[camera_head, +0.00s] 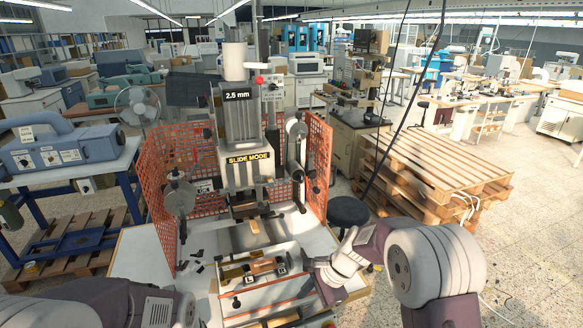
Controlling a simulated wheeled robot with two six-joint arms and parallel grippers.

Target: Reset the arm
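My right arm comes in from the right and bends toward the foil stamping press (245,110). My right gripper (322,275) is at the right edge of the press's front work table, beside the metal fixture (262,268). It is small and partly hidden by its own wrist, so I cannot tell whether its fingers are open or shut. I see nothing clearly held in it. My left arm shows only as a link along the bottom left edge. My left gripper is not in view.
Orange mesh guards (318,165) stand at both sides of the press. A dark round stool (348,211) and stacked wooden pallets (440,165) are to the right. Tiled floor is open at far right.

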